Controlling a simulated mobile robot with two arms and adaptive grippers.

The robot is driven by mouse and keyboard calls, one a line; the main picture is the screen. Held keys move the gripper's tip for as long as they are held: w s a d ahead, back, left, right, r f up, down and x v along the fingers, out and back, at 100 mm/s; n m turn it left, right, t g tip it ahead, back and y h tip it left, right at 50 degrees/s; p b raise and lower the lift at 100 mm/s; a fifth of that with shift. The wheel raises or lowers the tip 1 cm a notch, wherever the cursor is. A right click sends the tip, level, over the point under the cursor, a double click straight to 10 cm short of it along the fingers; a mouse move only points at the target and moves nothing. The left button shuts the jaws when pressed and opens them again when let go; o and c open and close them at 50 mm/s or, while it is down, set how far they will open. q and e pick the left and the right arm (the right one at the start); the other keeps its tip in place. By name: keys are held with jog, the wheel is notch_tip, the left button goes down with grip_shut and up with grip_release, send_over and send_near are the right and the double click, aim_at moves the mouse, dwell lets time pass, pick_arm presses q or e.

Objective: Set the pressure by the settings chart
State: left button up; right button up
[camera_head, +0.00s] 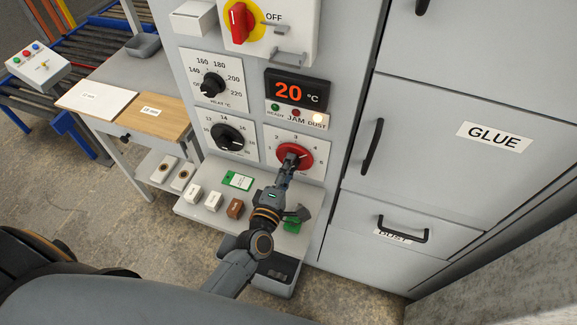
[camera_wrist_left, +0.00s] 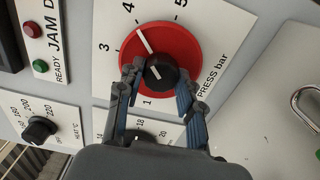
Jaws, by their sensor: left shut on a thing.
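The press dial is a red disc (camera_head: 306,150) with a black centre knob, low on the machine's front panel. In the left wrist view the red disc (camera_wrist_left: 190,45) is labelled "PRESS bar" with numbers 1 to 5. Its white pointer line aims towards the 4. My left gripper (camera_head: 291,161) is at the dial. In the left wrist view its fingers (camera_wrist_left: 158,82) are shut on the black knob (camera_wrist_left: 162,72), one on each side. I cannot tell which paper is the settings chart; the cards (camera_head: 95,98) on the side table are too small to read.
A heat dial (camera_head: 213,85) and another black dial (camera_head: 228,136) sit left of the press dial. The display (camera_head: 289,90) reads 20 °C. A shelf below (camera_head: 205,222) holds small blocks and a green card (camera_head: 238,180). A "GLUE" cabinet (camera_head: 470,100) stands right.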

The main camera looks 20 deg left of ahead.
dwell(0.3)
pick_arm(q)
jog(key=o, duration=1.2)
jog(key=s, duration=1.2)
jog(key=shift+a, duration=0.2)
jog(key=shift+d, duration=0.1)
